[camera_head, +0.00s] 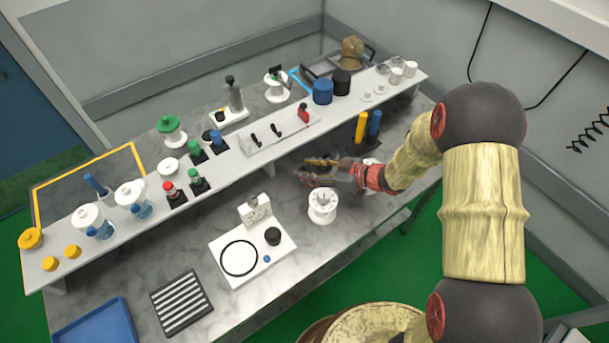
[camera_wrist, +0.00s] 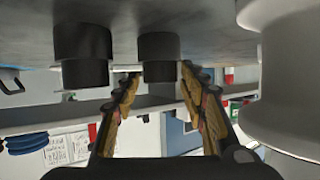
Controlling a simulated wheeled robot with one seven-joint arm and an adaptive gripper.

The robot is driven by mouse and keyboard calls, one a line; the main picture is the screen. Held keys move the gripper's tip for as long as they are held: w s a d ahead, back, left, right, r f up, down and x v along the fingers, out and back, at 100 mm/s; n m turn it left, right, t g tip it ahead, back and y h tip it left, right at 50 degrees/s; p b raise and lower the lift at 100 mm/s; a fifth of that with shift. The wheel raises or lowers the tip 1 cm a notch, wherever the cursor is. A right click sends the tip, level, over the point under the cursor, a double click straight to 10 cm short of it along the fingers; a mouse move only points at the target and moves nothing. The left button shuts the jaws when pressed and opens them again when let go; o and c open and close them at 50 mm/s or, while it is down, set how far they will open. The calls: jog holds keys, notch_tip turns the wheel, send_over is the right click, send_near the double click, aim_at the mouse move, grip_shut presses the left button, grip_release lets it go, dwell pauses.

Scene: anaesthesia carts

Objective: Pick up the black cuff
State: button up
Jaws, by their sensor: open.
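The wrist view is upside down, with the grey worktop at its top edge. Two black cylindrical pieces stand on it, one at the left (camera_wrist: 82,55) and one near the middle (camera_wrist: 158,57). I cannot tell for sure which is the black cuff. The middle one lies in line with the gap between the fingertips. My gripper (camera_wrist: 158,82) is open, with nothing held between its tan fingers. In the head view my gripper (camera_head: 308,172) is low over the worktop by the shelf, pointing left. I cannot make out the two pieces there.
A white spool (camera_head: 322,207) stands close beside my gripper and fills the wrist view's right edge (camera_wrist: 285,80). The long white shelf (camera_head: 240,165) runs above the worktop. A white board (camera_head: 232,267) carries a black ring (camera_head: 222,258) and black knob (camera_head: 272,236).

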jog(key=shift+c, duration=0.2)
jog(key=c, duration=0.7)
jog(key=shift+r, duration=0.1)
jog(key=shift+c, duration=0.5)
